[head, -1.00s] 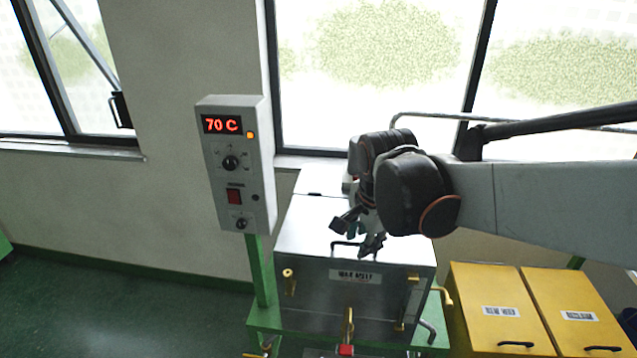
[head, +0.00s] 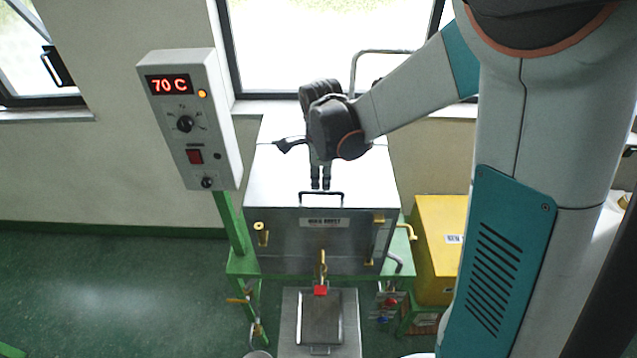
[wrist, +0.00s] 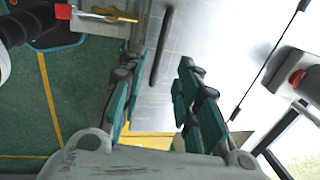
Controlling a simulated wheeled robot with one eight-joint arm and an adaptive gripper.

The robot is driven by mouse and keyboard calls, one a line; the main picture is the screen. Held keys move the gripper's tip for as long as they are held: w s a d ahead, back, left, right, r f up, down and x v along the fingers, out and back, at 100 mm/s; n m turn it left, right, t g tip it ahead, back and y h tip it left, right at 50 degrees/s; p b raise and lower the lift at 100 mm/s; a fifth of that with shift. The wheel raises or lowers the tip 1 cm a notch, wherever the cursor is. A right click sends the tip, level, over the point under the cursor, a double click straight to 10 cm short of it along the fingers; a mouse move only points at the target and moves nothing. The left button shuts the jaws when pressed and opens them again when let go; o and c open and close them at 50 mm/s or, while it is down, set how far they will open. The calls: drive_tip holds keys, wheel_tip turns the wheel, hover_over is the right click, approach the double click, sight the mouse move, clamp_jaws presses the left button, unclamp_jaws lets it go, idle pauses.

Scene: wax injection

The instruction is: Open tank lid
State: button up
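The steel wax tank (head: 280,240) stands on a green stand, and its flat silver lid (head: 365,180) lies closed on top. A dark bar handle (head: 342,195) sits near the lid's front edge. My gripper (head: 320,186) points down over the lid, just behind the handle in the head view. In the wrist view my gripper (wrist: 158,95) has its two teal fingers spread apart with nothing held. The handle (wrist: 161,48) shows in the gap between them, beyond the fingers; I cannot tell whether they touch it.
A grey control box (head: 190,120) reading 70 C stands on a green post left of the tank. A brass tap with a red part (head: 320,290) is at the tank's front, above a metal plate. A yellow box (head: 430,235) stands to the right. A window and wall are behind.

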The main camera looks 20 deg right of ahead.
sight(321, 192)
drive_tip(key=shift+w+d+f, duration=0.1)
drive_tip(key=shift+w+f, duration=0.1)
drive_tip(key=shift+f, duration=0.8)
drive_tip(key=shift+w+d+f, duration=0.1)
drive_tip(key=shift+w+f, duration=0.05)
drive_tip(key=shift+f, duration=0.85)
drive_tip(key=shift+w+f, duration=0.2)
drive_tip(key=shift+f, duration=0.8)
clamp_jaws()
